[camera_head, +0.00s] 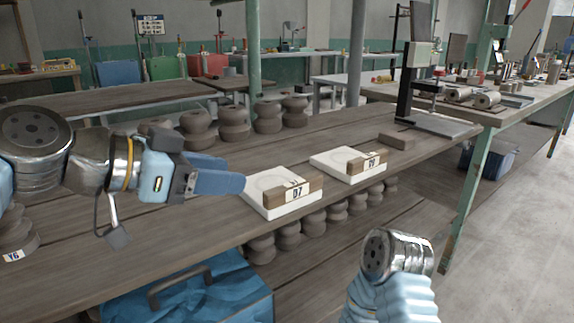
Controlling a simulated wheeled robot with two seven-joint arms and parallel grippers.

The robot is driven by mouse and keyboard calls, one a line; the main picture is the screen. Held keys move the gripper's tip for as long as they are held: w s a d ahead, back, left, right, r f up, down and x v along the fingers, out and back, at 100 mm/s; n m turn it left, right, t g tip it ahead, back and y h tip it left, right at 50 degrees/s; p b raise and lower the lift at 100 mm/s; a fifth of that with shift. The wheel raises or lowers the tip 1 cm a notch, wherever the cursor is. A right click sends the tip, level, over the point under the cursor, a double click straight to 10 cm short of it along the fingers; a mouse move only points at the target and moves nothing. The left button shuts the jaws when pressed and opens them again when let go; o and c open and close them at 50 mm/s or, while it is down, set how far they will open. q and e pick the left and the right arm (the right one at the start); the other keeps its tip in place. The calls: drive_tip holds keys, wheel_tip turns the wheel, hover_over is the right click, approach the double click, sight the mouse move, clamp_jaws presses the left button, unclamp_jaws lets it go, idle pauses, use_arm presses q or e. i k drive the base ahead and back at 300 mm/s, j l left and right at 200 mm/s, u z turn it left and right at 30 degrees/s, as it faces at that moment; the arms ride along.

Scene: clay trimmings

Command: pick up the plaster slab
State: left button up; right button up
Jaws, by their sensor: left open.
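Two white plaster slabs lie flat on the long wooden bench. The nearer plaster slab (262,182) has a shallow round mark on top and a brown block labelled D7 (297,192) at its right front edge. The farther plaster slab (331,158) lies to its right and carries a similar brown block (372,161) with a tag that is hard to read. My left gripper (222,183) is open, just left of the nearer slab, and its fingers point right toward it. I see no slab between its fingers. My right arm shows at the lower right, but its gripper is out of view.
Several stacked brown clay pieces (232,122) stand behind the slabs, and more sit on a shelf below. A black stand with a grey base (440,124) is at the bench's right. A blue case (190,288) is in front. Concrete floor is clear at right.

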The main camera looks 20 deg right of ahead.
sight(350, 166)
drive_tip(key=z, duration=1.35)
